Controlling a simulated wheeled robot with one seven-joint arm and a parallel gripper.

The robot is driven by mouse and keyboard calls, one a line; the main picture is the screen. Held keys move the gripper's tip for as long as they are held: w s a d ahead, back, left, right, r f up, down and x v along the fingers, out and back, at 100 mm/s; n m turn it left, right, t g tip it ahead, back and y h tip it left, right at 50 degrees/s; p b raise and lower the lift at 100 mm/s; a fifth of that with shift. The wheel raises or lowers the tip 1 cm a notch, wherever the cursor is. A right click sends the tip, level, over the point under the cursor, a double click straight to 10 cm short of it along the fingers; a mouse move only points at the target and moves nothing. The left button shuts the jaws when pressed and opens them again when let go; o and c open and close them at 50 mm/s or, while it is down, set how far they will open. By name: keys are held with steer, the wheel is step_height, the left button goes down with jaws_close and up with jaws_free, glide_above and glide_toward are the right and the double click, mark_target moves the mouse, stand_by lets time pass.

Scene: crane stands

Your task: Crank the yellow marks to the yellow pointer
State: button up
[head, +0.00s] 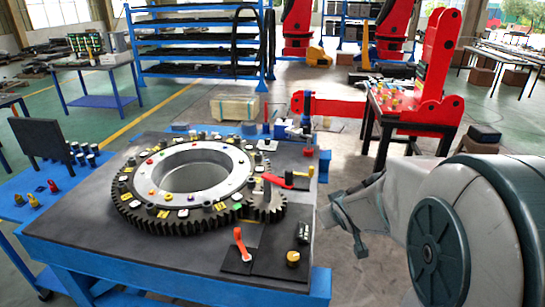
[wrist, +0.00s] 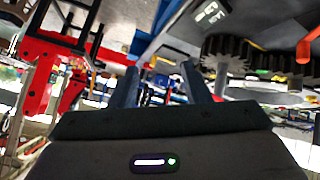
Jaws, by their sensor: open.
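A large dark toothed ring (head: 160,220) lies on the table, with a pale inner ring and several yellow and white marks on top; one yellow mark (head: 163,214) is at its near side. A small dark gear (head: 266,208) meets it at the right, with a red arm (head: 287,181) above it. An orange-red lever (head: 241,246) stands on a dark plate in front. I cannot make out which part is the yellow pointer. My gripper (wrist: 163,88) is open and empty, right of the table and apart from the gears. The wrist view also shows the small gear (wrist: 228,48).
The gears sit on a black-topped table (head: 90,232) with a blue frame. A red crane stand (head: 430,85) is behind my arm. Open floor lies right of the table.

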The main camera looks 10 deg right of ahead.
mark_target(292, 177)
steer(key=w+a+n+t+y+p, duration=0.1)
steer(key=w+a+y+p, duration=0.1)
steer(key=w+a+y, duration=0.1)
steer(key=w+a+n+t+y+p, duration=0.2)
steer(key=w+y, duration=0.3)
steer(key=w, duration=0.3)
steer(key=w+a+n+t+y+p, duration=0.1)
steer(key=w+a+t+y+p, duration=0.1)
steer(key=w+a+y, duration=0.2)
steer(key=shift+w+n, duration=0.3)
steer(key=shift+w, duration=0.55)
steer(key=shift+a, duration=0.1)
jaws_close()
steer(key=shift+a+y, duration=0.1)
steer(key=shift+y, duration=0.2)
